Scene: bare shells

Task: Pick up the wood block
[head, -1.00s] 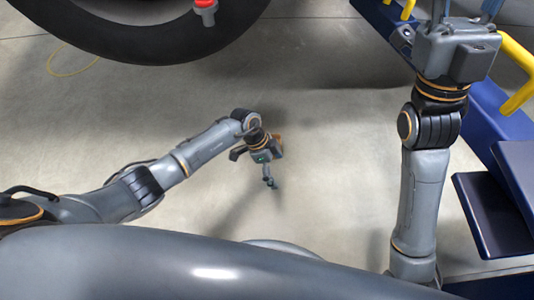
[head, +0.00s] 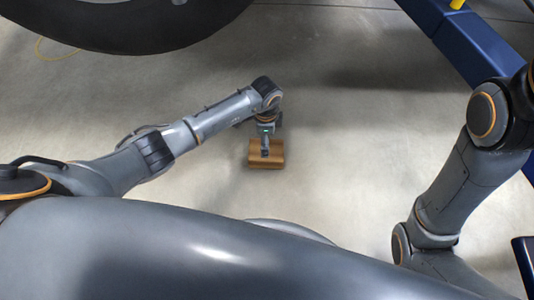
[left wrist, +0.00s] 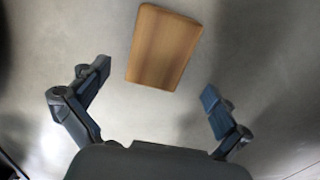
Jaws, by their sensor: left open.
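The wood block (head: 259,163) is a brown, flat-sided block on the grey concrete floor, near the middle of the head view. In the left wrist view the block (left wrist: 163,47) lies slightly tilted, beyond the fingertips and roughly in line with the gap between them. My left gripper (head: 265,150) shows over the block in the head view, covering part of its top. In the left wrist view my left gripper (left wrist: 154,82) is open, with its fingers spread wide and nothing between them. My right gripper is out of view; only its arm shows at the right.
A large black tire (head: 120,28) stands at the top left. A blue frame (head: 462,40) runs along the top right. A thin yellow loop (head: 50,47) lies on the floor at the far left. The floor around the block is clear.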

